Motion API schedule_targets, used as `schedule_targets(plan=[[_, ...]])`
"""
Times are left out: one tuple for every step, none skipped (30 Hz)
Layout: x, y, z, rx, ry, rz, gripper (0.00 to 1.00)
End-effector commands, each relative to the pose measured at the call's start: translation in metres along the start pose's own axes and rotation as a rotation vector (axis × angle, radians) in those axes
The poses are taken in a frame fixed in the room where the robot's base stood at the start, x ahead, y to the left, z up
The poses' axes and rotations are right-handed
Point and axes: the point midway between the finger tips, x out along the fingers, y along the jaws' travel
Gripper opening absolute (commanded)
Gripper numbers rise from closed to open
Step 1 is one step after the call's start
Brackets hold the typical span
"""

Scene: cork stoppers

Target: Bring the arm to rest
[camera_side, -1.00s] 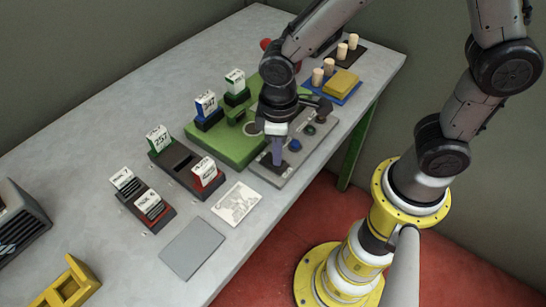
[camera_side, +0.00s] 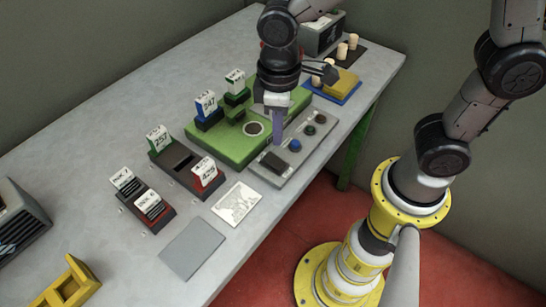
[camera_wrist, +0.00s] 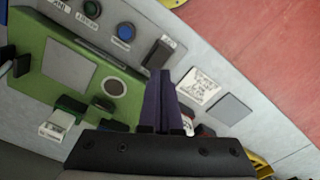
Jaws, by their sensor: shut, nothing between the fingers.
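My gripper (camera_side: 275,140) is shut and empty, with its purple fingers pointing down above the grey control panel (camera_side: 284,180). In the wrist view the closed fingers (camera_wrist: 163,75) lie side by side near the black rocker switch on the panel. The black rocker (camera_side: 273,162) and a blue button (camera_side: 295,145) show clear of the fingers. Several cork stoppers (camera_side: 342,50) stand at the back right, some on a dark mat. Part of that group is hidden behind my gripper.
A green board (camera_side: 215,148) with a round dark hole lies beside the panel. Card holders (camera_side: 182,170) stand to the left. A yellow block (camera_side: 346,82) rests on a blue pad. A printed sheet (camera_side: 236,205) and grey plate (camera_side: 192,248) lie near the front edge.

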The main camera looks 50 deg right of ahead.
Motion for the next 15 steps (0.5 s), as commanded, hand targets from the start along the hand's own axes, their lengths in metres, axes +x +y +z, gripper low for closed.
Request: schedule_targets(plan=[[-0.002, 0.000, 0.000, 0.000, 0.000, 0.000, 0.00], [-0.002, 0.000, 0.000, 0.000, 0.000, 0.000, 0.00], [-0.003, 0.000, 0.000, 0.000, -0.001, 0.000, 0.00], [-0.003, 0.000, 0.000, 0.000, -0.001, 0.000, 0.00], [-0.003, 0.000, 0.000, 0.000, -0.001, 0.000, 0.00], [-0.003, 0.000, 0.000, 0.000, -0.001, 0.000, 0.00], [-0.003, 0.000, 0.000, 0.000, -0.001, 0.000, 0.00], [-0.003, 0.000, 0.000, 0.000, -0.001, 0.000, 0.00], [-0.003, 0.000, 0.000, 0.000, -0.001, 0.000, 0.00], [-0.003, 0.000, 0.000, 0.001, -0.001, 0.000, 0.00], [-0.003, 0.001, 0.000, 0.004, -0.001, 0.000, 0.00], [-0.004, 0.004, 0.000, 0.013, 0.004, 0.000, 0.00], [-0.007, 0.008, 0.000, 0.025, 0.015, 0.001, 0.00], [-0.013, 0.012, 0.000, 0.040, 0.035, 0.003, 0.00], [-0.024, 0.019, 0.001, 0.065, 0.067, 0.007, 0.00]])
